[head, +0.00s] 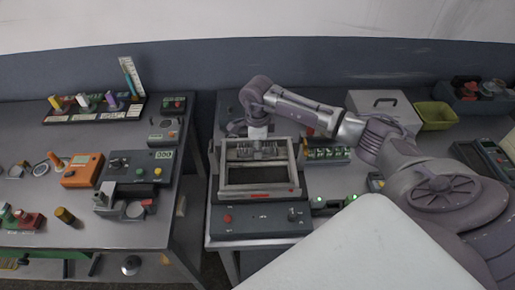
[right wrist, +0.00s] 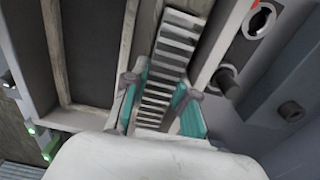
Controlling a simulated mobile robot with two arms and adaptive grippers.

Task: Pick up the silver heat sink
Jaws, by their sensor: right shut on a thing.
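The silver heat sink (right wrist: 176,48) is a long, finned metal piece. It runs between the two teal-padded fingers of my right gripper (right wrist: 158,90) in the right wrist view. The gripper is shut on it. In the head view the right gripper (head: 257,136) reaches down into the back of a grey framed pan (head: 227,178), where the heat sink (head: 243,153) shows only small and partly covered by the fingers. I cannot tell whether the heat sink still touches the pan. My left gripper is not in view.
The pan stands on a dark unit (head: 257,222) with a red button and a knob. Green-lit parts (head: 327,153) sit close to its right. A grey case (head: 384,104) and a yellow-green bin (head: 435,115) stand farther right. A separate bench (head: 60,150) on the left holds several devices.

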